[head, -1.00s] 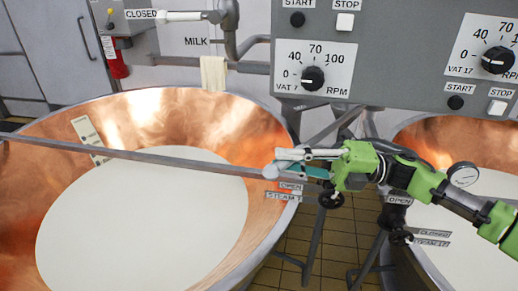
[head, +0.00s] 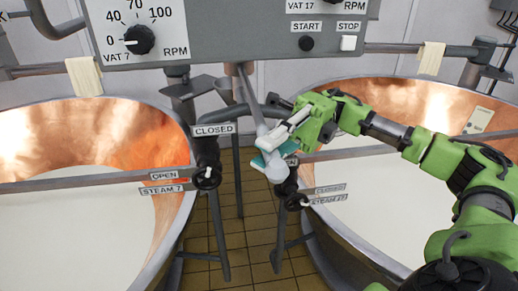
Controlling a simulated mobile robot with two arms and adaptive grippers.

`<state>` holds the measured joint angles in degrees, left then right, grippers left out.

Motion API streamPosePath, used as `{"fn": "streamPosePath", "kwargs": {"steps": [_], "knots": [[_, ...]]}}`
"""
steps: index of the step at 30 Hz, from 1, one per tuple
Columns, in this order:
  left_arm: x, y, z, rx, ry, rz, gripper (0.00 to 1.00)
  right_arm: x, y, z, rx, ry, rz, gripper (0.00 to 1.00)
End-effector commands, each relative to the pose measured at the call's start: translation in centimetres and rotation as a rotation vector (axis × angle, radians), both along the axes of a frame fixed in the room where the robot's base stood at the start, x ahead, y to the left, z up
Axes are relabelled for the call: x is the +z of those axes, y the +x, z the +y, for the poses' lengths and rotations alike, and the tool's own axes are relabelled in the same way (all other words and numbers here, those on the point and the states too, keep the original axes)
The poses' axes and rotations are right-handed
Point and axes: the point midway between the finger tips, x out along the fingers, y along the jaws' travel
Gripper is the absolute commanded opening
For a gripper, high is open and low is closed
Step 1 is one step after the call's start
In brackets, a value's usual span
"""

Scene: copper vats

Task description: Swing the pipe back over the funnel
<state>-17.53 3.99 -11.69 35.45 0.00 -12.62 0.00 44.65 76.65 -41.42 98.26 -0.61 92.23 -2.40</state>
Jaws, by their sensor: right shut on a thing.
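A light grey pipe (head: 247,95) hangs from beneath the grey control panel, and its rounded end points towards me. My right gripper (head: 272,152), with green links and teal finger pads, is shut on the pipe near that end. Pipe end and gripper are over the gap between two copper vats, above the tiled floor. The fingers partly cover the pipe. My left gripper is not in view.
The left vat (head: 150,110) and right vat (head: 345,100) hold white liquid, with bars across them. A black valve knob (head: 207,177) stands by the left vat's rim. The control panel (head: 235,35) overhangs the gap. Tiled floor (head: 232,240) shows between the vats.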

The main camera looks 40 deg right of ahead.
Motion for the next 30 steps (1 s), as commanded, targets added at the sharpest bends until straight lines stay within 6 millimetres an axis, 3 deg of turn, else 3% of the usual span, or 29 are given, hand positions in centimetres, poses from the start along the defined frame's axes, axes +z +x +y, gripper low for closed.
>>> {"fn": "streamPosePath", "kwargs": {"steps": [4, 11, 12, 14, 25, 30], "knots": [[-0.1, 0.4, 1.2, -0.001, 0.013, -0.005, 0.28, -0.3, -0.1, 0.0, 0.003, -0.007, 0.003, 0.00], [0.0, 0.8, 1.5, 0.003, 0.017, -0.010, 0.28, -0.2, -0.1, 0.0, 0.003, -0.006, 0.003, 0.00], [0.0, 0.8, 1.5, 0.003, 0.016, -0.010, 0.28, -0.2, -0.1, 0.0, 0.003, -0.005, 0.002, 0.23], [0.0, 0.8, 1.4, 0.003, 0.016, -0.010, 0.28, -0.2, -0.1, 0.0, 0.003, -0.004, 0.002, 0.33], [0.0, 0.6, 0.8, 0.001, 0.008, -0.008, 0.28, -0.1, 0.0, -0.2, 0.001, -0.001, 0.000, 0.33], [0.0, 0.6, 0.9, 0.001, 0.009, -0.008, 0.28, -0.3, 0.7, -1.7, -0.002, -0.001, 0.002, 0.33]]}}
